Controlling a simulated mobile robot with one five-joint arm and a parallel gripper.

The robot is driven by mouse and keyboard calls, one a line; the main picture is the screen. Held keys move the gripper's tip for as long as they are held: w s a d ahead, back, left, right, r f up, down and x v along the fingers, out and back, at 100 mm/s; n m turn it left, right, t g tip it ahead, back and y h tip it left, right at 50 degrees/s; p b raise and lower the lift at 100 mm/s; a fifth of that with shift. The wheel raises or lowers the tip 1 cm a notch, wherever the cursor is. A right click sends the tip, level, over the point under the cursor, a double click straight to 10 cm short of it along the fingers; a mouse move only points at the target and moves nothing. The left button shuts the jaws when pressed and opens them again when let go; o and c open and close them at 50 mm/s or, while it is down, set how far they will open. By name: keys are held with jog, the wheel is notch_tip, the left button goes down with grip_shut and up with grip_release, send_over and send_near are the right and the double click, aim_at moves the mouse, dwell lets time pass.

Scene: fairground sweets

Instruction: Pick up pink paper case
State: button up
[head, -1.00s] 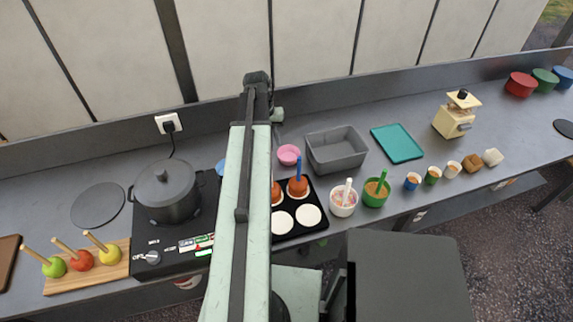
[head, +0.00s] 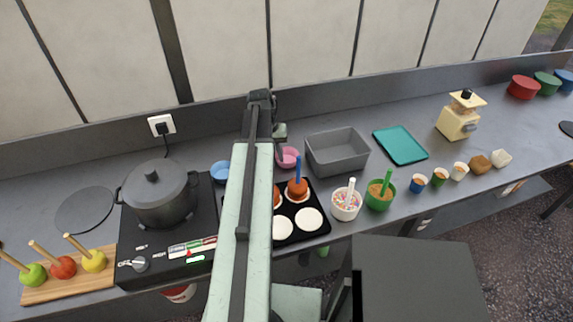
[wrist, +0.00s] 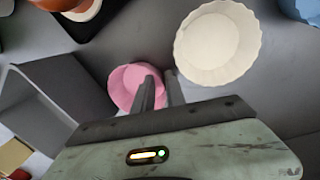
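The pink paper case (head: 288,157) stands on the grey counter, left of the grey bin, partly hidden by my gripper in the head view. In the wrist view the pink case (wrist: 127,84) lies at the fingertips, with the left finger overlapping its right side. My gripper (wrist: 160,82) points down at it, its two dark fingers apart with a narrow gap between them. Part of the pink rim seems to show in that gap. Whether the fingers touch the case cannot be told.
A cream fluted case (wrist: 217,42) sits close right of the fingers. A blue case (head: 221,171) is left of my arm. The grey bin (head: 337,152) stands close to the pink case. The black tray (head: 322,226) with apples lies in front.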

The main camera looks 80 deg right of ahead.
grip_shut()
jog(key=shift+r, duration=0.15)
jog(key=shift+w+r+p, duration=0.1)
jog(key=shift+r+p, duration=4.3)
jog(key=shift+p, duration=0.15)
